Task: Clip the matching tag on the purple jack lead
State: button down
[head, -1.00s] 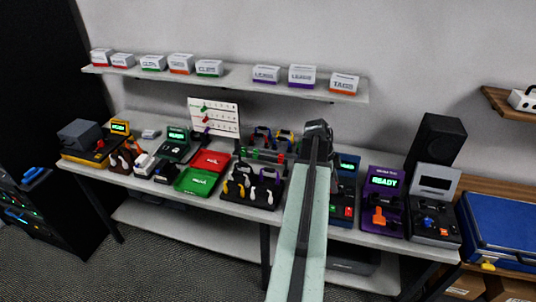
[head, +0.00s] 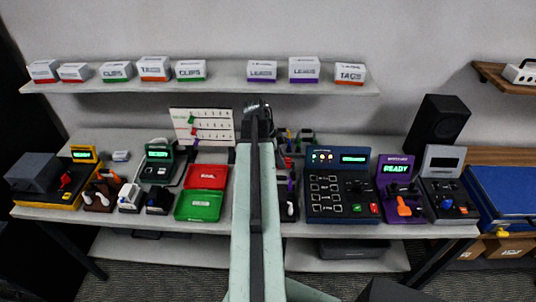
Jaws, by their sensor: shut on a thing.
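My gripper (head: 257,108) is at the far end of my raised arm, in front of the back of the bench. Its jaws are shut, but the thing in them is hidden by the arm and too small to make out. A black lead rack (head: 289,213) is mostly covered by my arm, with only its right part showing. A purple lead (head: 282,180) shows in part at that rack, just right of the arm. Red tag-like pieces (head: 284,161) sit behind it, partly hidden. I cannot tell which tag matches.
A green tray (head: 199,207) and red tray (head: 207,176) lie left of my arm. A dark blue console (head: 342,207), a purple READY unit (head: 402,217) and a black speaker (head: 437,125) stand right. A shelf (head: 215,86) with several boxes and a white chart (head: 203,114) are behind.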

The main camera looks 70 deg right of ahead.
aim_at(284, 176)
jog(key=shift+w, duration=0.1)
dwell(0.3)
jog(key=shift+s+f+b, duration=0.2)
jog(key=shift+f+b, duration=0.3)
jog(key=shift+b, duration=0.05)
notch_tip(284, 176, down, 4)
jog(key=b, duration=0.4)
dwell(0.9)
jog(key=shift+f+b, duration=0.45)
jog(key=shift+f+b, duration=0.45)
dwell(0.6)
